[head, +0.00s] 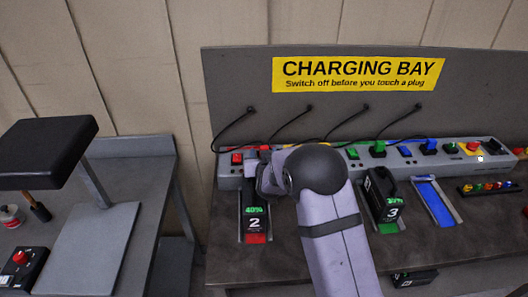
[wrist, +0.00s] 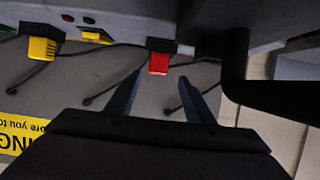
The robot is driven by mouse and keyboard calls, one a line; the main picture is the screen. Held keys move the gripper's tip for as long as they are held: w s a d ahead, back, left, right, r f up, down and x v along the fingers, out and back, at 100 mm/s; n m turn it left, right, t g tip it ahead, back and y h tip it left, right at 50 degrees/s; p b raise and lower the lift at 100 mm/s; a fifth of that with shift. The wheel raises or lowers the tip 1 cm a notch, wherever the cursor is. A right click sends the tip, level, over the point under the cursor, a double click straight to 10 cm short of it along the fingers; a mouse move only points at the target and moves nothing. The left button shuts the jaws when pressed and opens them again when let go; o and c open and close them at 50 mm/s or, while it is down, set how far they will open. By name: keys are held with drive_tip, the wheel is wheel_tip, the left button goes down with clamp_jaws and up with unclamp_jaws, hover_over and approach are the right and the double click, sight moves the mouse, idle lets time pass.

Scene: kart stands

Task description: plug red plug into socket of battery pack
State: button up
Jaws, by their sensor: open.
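The red plug (wrist: 159,64) sits in a black holder on the charger strip in the wrist view. In the head view only a small red part of it (head: 264,148) shows beside my wrist. My gripper (wrist: 160,78) is open, with one finger on each side of the red plug's near end; whether they touch it I cannot tell. In the head view my gripper (head: 266,180) is above the far end of battery pack 2 (head: 255,220), partly hidden. This black pack, marked 40%, lies in the red-marked tray (head: 256,239). Its socket cannot be made out.
The charger strip (head: 480,148) also carries a yellow plug (wrist: 42,48), a green plug (head: 378,148) and a blue plug (head: 429,145). The blue tray (head: 433,200) is empty. Black cables hang behind the strip.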

sight(264, 147)
drive_tip(key=shift+d+p+x, duration=0.2)
drive_tip(key=shift+p+x, duration=0.7)
drive_tip(key=shift+x, duration=0.45)
drive_tip(key=shift+p+x, duration=0.75)
drive_tip(key=shift+x, duration=1)
drive_tip(key=shift+f, duration=0.15)
drive_tip(key=c, duration=1.1)
